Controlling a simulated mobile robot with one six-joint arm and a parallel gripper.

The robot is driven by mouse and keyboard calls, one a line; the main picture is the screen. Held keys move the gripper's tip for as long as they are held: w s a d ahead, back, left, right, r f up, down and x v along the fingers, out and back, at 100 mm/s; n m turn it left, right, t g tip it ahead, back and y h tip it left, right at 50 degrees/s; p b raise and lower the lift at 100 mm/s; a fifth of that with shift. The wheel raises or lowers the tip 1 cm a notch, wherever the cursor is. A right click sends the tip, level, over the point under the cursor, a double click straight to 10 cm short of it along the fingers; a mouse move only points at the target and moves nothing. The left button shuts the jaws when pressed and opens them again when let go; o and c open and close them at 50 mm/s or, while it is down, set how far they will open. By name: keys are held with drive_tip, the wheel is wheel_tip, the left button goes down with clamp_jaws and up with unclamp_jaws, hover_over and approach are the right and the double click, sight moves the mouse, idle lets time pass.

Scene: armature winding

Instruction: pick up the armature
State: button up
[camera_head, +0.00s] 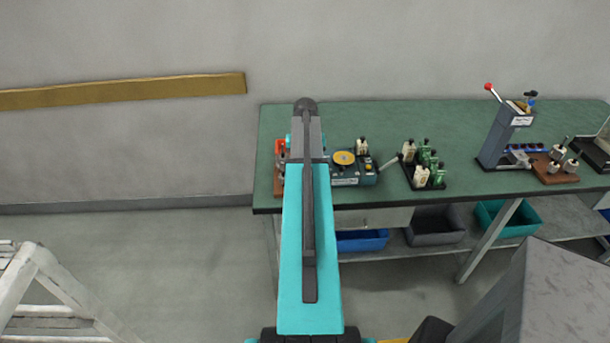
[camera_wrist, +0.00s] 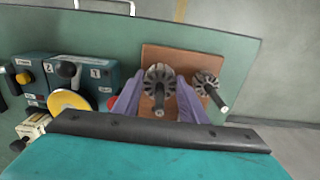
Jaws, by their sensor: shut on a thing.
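In the wrist view, my gripper (camera_wrist: 159,98) has its two purple fingers shut on a dark, slotted armature (camera_wrist: 158,74) with a shaft pointing toward the camera. The armature is over a brown wooden board (camera_wrist: 190,62); I cannot tell whether it still touches the board. A second, similar armature (camera_wrist: 206,80) stands on the board just right of the fingers. In the head view, my arm hides the gripper and both armatures; only a sliver of the brown board (camera_head: 278,184) shows.
A blue winding machine (camera_head: 345,176) with a yellow disc stands right of the board on the green bench (camera_head: 440,120). Bins (camera_head: 436,226) sit on the shelf below.

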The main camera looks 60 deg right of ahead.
wheel_tip(320, 180, up, 2)
drive_tip(key=shift+r+b, duration=0.1)
drive_tip(key=shift+b, duration=0.4)
drive_tip(key=s+a+r+b, duration=0.1)
drive_tip(key=s+a+b, duration=0.3)
drive_tip(key=s+a, duration=0.5)
drive_tip(key=a, duration=0.4)
drive_tip(key=shift+s+r, duration=0.25)
drive_tip(key=shift+s, duration=0.05)
drive_tip(key=w+a+r+n, duration=0.1)
drive_tip(key=w+a+n, duration=0.3)
drive_tip(key=w+a, duration=0.65)
drive_tip(key=w+a+r+n, duration=0.1)
drive_tip(key=w+a+n, duration=0.55)
drive_tip(key=w, duration=0.75)
drive_tip(key=w+a+n, duration=0.3)
drive_tip(key=w+a, duration=0.2)
drive_tip(key=a, duration=0.9)
drive_tip(key=w+a+r+n, duration=0.1)
drive_tip(key=w+a+n, duration=0.2)
drive_tip(key=a, duration=1.2)
drive_tip(key=w, duration=0.3)
drive_tip(key=shift+r, duration=0.2)
